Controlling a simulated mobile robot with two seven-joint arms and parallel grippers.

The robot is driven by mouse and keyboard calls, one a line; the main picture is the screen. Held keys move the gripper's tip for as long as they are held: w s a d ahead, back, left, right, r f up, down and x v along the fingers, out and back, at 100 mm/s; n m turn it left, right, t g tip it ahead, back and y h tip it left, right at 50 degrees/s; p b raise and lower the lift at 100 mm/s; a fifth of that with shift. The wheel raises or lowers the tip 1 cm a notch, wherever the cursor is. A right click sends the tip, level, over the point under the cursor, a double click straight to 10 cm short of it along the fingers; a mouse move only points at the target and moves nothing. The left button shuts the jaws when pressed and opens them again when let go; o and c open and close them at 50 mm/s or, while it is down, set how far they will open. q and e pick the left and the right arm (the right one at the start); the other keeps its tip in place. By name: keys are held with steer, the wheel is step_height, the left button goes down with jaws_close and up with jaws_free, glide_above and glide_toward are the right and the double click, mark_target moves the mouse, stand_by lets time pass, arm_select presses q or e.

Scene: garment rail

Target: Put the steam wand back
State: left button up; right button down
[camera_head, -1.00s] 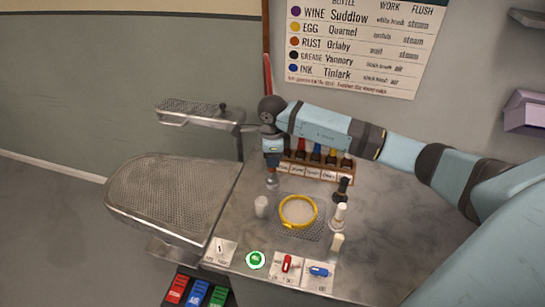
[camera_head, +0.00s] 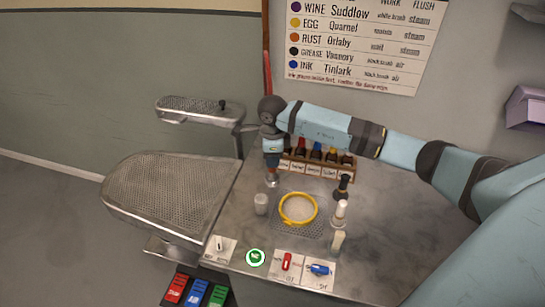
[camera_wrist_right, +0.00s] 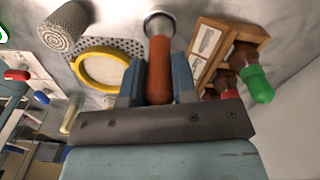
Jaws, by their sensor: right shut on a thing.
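My right gripper (camera_head: 272,160) points down over the back of the grey worktop (camera_head: 390,230). It is shut on what looks like the steam wand: a rust-brown handle (camera_wrist_right: 160,68) between the two blue fingers, with a round metal end (camera_wrist_right: 159,20). In the head view the metal end (camera_head: 271,180) shows just below the fingers, near the worktop. I cannot tell whether it touches a holder or the top. My left gripper is not in view.
Right of the gripper stands a wooden rack (camera_head: 325,169) of coloured bottles. In front are a yellow hoop (camera_head: 298,209), a whitish cup (camera_head: 261,204) and several upright brushes or bottles. A perforated board (camera_head: 170,197) lies left.

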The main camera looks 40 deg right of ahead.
steer(key=shift+f, duration=0.15)
steer(key=c, duration=0.5)
jaws_free()
stand_by(0.5)
steer(key=shift+r+p, duration=1.8)
steer(key=shift+r, duration=1.95)
steer(key=shift+s, duration=0.1)
